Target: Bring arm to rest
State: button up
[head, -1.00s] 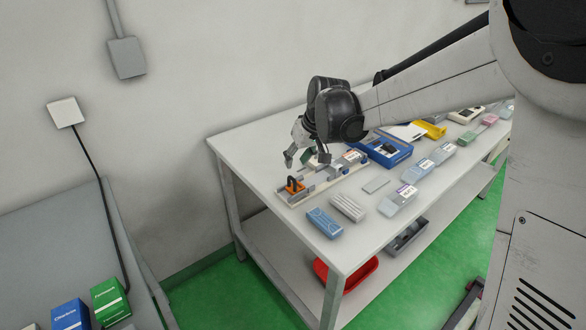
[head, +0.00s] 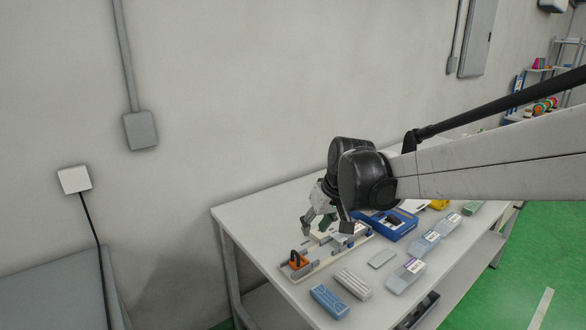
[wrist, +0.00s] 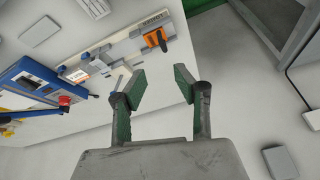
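My gripper (head: 326,229) hangs above the left part of the white table (head: 262,222), over a pale fixture board (head: 325,262). In the wrist view my gripper (wrist: 160,87) has its two green-padded fingers spread apart with nothing between them. The board carries an orange clamp with a dark handle (head: 298,259), which also shows in the wrist view (wrist: 155,39). The gripper appears clear of the board and touches nothing that I can see.
A blue case (head: 388,225) lies right of the board. A blue box (head: 329,301), a grey ribbed box (head: 353,284) and several clear lidded boxes (head: 406,276) line the front. A grey bench (head: 55,295) stands at left. The wall rises behind the table.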

jog(key=s+d+m+t+h, duration=0.1)
jog(key=s+d, duration=0.3)
jog(key=s, duration=0.5)
jog(key=s+d+m+t, duration=0.1)
jog(key=s+d+m, duration=0.1)
jog(key=s+d, duration=0.3)
jog(key=s+d+r+m+t+h, duration=0.1)
jog(key=s+d, duration=0.3)
jog(key=s, duration=0.9)
jog(key=shift+s+d+m+h, duration=0.15)
jog(key=shift+s+m+h, duration=0.15)
dwell(0.4)
